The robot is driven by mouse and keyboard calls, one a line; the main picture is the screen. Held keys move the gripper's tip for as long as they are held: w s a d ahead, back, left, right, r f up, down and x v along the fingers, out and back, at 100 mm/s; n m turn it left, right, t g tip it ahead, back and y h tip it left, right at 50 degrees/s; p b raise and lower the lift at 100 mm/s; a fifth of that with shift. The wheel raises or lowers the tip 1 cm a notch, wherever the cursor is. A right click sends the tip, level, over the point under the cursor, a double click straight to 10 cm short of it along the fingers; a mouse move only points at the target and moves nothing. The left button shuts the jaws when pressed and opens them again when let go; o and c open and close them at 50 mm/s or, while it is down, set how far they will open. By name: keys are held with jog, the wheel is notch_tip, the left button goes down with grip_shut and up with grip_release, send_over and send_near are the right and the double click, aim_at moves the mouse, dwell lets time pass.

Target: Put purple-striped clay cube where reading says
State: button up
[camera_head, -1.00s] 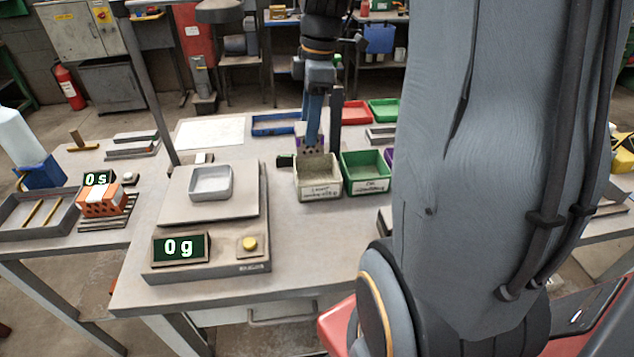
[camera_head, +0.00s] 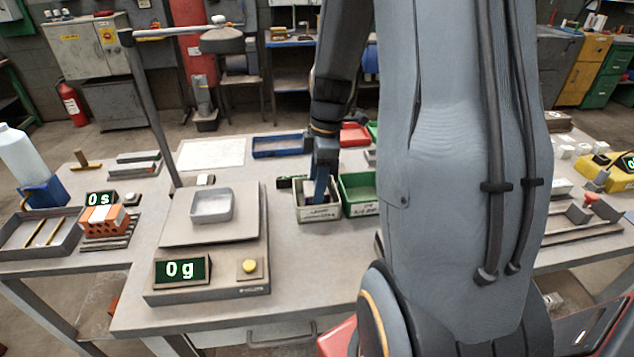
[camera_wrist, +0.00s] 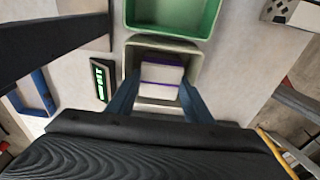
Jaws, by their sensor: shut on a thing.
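The purple-striped clay cube (camera_wrist: 161,74) shows white with purple lines in the wrist view, between my fingers and within the walls of the pale grey-green bin (camera_wrist: 190,55). My gripper (camera_wrist: 158,92) is shut on the cube. In the head view my gripper (camera_head: 318,196) reaches down into the same labelled bin (camera_head: 320,214), and the cube is mostly hidden there. I cannot tell whether the cube touches the bin floor. The scale (camera_head: 215,243) has an empty-looking grey tray (camera_head: 211,206) on it, and its display (camera_head: 180,270) reads 0 g.
A green bin (camera_head: 358,208) stands right beside the pale bin. A small dark device with a green display (camera_wrist: 100,80) lies close by. A timer (camera_head: 100,199) reading 0 s and a hollow orange brick (camera_head: 103,221) are at left. A pole (camera_head: 150,110) rises behind the scale.

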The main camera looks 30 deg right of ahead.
jog(key=shift+f, duration=0.15)
jog(key=o, duration=0.9)
jog(key=shift+o, duration=0.2)
notch_tip(320, 180, up, 11)
jog(key=d+b, duration=0.1)
jog(key=b, duration=0.1)
jog(key=s+a+f+m, duration=0.3)
jog(key=a+m, duration=0.1)
jog(key=a, duration=0.1)
jog(key=s+a+f+m+h, duration=0.1)
jog(key=s+a+f+m, duration=0.2)
jog(key=s+a+m, duration=0.1)
jog(key=s+a+f+m, duration=0.3)
jog(key=a+m, duration=0.2)
jog(key=shift+s+a+f+m, duration=0.15)
jog(key=shift+a+m, duration=0.15)
